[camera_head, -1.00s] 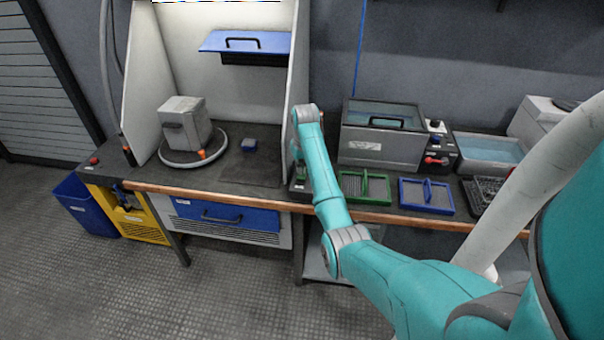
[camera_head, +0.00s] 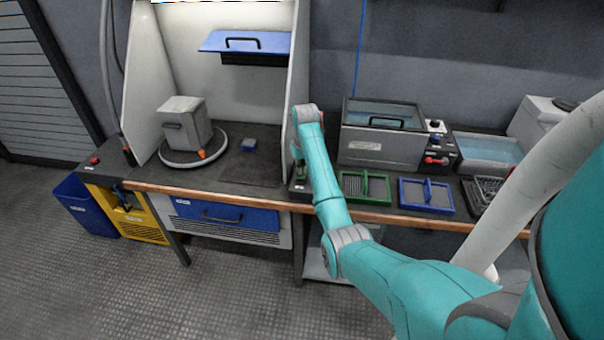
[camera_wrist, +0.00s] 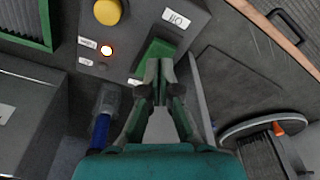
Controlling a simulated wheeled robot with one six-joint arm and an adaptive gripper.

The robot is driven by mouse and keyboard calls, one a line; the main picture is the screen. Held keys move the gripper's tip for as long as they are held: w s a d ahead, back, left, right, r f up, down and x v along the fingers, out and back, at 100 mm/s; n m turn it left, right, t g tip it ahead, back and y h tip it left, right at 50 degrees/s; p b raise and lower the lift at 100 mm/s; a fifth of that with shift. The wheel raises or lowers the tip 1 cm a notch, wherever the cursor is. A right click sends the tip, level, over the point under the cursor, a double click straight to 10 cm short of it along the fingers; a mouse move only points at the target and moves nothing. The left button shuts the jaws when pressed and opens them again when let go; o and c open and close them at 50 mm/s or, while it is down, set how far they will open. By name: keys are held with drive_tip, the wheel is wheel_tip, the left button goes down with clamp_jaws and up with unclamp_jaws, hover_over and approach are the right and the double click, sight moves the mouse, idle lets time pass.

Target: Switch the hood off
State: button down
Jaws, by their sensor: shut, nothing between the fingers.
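The hood (camera_head: 220,85) is the lit booth with white side panels at the left of the bench in the head view. In the head view my gripper (camera_head: 298,160) is beside the hood's right panel, largely hidden by my arm.
Inside the hood a grey block (camera_head: 185,122) sits on a round plate, with a small blue item (camera_head: 249,145) beside it. To the right are a green tray (camera_head: 364,188), a blue tray (camera_head: 426,197) and a lidded bath (camera_head: 380,150). A blue-handled part (camera_wrist: 101,125) lies close left of my fingers.

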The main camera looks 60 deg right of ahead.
sight(301, 177)
drive_tip(key=shift+f, duration=1.15)
idle(0.9)
drive_tip(key=shift+r, duration=3.5)
